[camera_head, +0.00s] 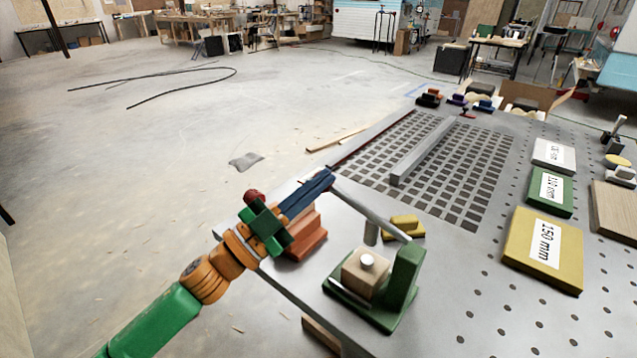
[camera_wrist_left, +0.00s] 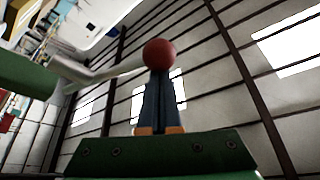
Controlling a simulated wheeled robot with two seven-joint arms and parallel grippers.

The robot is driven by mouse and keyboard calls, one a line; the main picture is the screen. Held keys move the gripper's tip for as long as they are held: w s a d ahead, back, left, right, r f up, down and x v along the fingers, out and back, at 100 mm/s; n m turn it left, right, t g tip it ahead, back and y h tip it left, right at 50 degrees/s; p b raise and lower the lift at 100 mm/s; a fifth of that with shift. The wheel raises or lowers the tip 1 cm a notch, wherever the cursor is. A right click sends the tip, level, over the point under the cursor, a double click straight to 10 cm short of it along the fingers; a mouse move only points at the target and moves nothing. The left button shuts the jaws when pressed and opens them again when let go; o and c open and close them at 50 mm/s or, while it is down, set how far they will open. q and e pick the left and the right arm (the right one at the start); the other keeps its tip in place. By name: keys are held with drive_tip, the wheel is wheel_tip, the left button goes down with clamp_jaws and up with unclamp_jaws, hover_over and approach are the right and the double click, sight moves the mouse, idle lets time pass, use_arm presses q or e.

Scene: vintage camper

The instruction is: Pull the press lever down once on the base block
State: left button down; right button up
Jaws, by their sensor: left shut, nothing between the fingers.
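The press stands near the table's front left edge: a green base block (camera_head: 381,312) with an upright green post (camera_head: 405,275). A wooden block (camera_head: 365,276) with a silver disc on top sits on it. The grey press lever (camera_head: 372,211) slopes from the post up and left to my left gripper (camera_head: 328,177). That gripper's blue fingers are shut and empty. In the left wrist view, the lever's red ball knob (camera_wrist_left: 158,53) overlaps the tips of my left gripper (camera_wrist_left: 158,78); I cannot tell whether they touch. The fingertips hide the lever's end in the head view. My right gripper is not in view.
An orange block (camera_head: 308,238) stands below my left fingers, and a yellow piece (camera_head: 404,226) lies behind the press. A long grey bar (camera_head: 424,150) lies on the grid. Labelled plates, including a yellow one (camera_head: 543,247), lie to the right. The perforated table front right is clear.

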use_arm(q)
wheel_tip(320, 180, down, 7)
drive_tip(key=n+t+y+b, duration=0.2)
drive_tip(key=n+t+b, duration=0.1)
drive_tip(key=n, duration=0.4)
drive_tip(key=shift+a+y, duration=0.25)
drive_tip(key=shift+y, duration=0.15)
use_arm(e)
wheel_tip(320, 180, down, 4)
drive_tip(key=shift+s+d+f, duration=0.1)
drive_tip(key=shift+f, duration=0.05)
use_arm(q)
drive_tip(key=shift+w, duration=0.1)
